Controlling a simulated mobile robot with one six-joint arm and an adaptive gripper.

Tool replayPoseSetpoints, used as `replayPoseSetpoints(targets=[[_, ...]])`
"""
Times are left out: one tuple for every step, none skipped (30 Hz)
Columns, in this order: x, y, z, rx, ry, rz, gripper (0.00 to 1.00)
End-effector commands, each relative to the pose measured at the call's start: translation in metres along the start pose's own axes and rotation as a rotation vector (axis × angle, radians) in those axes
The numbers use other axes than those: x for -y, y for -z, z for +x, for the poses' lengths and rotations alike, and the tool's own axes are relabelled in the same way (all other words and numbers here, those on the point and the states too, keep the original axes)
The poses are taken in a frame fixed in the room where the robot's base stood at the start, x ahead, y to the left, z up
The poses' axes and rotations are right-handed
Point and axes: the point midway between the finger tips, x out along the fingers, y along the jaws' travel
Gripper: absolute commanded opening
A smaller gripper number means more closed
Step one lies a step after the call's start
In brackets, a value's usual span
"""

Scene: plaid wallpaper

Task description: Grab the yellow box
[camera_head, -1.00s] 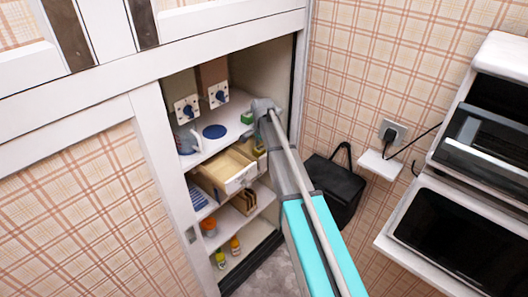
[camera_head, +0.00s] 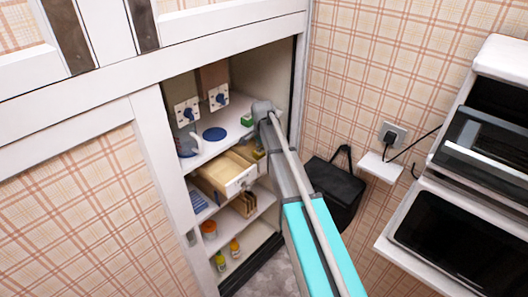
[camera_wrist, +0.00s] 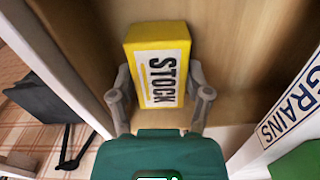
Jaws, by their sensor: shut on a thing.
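The yellow box (camera_wrist: 157,72) has a white label reading "STOCK" and stands in a wooden compartment in the wrist view. My gripper (camera_wrist: 160,98) has one finger on each side of the box and is shut on it. In the head view, my arm reaches into the cupboard and a small yellow patch of the box (camera_head: 257,154) shows beside the gripper end (camera_head: 263,118). The fingertips are mostly hidden there.
An open wooden drawer (camera_head: 222,178) sticks out of the cupboard left of my arm. A shelf above holds a blue disc (camera_head: 214,133) and a green item (camera_head: 247,119). A black bag (camera_head: 335,190) hangs on the right.

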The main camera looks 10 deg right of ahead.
Motion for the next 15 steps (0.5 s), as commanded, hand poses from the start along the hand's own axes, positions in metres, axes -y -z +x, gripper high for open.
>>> replayPoseSetpoints(targets=[[0.000,0.000,-0.001,0.000,0.000,0.000,0.14],[0.000,0.000,-0.002,0.000,0.000,0.000,0.14],[0.000,0.000,-0.003,0.000,0.000,0.000,0.14],[0.000,0.000,-0.004,0.000,0.000,0.000,0.14],[0.000,0.000,-0.006,0.000,0.000,0.000,0.14],[0.000,0.000,-0.007,0.000,0.000,0.000,0.14],[0.000,0.000,-0.009,0.000,0.000,0.000,0.14],[0.000,0.000,-0.011,0.000,0.000,0.000,0.14],[0.000,0.000,-0.014,0.000,0.000,0.000,0.14],[0.000,0.000,-0.016,0.000,0.000,0.000,0.14],[0.000,0.000,-0.018,0.000,0.000,0.000,0.14],[0.000,0.000,-0.021,0.000,0.000,0.000,0.14],[0.000,0.000,-0.024,0.000,0.000,0.000,0.14],[0.000,0.000,-0.027,0.000,0.000,0.000,0.14],[0.000,0.000,-0.031,0.000,0.000,0.000,0.14]])
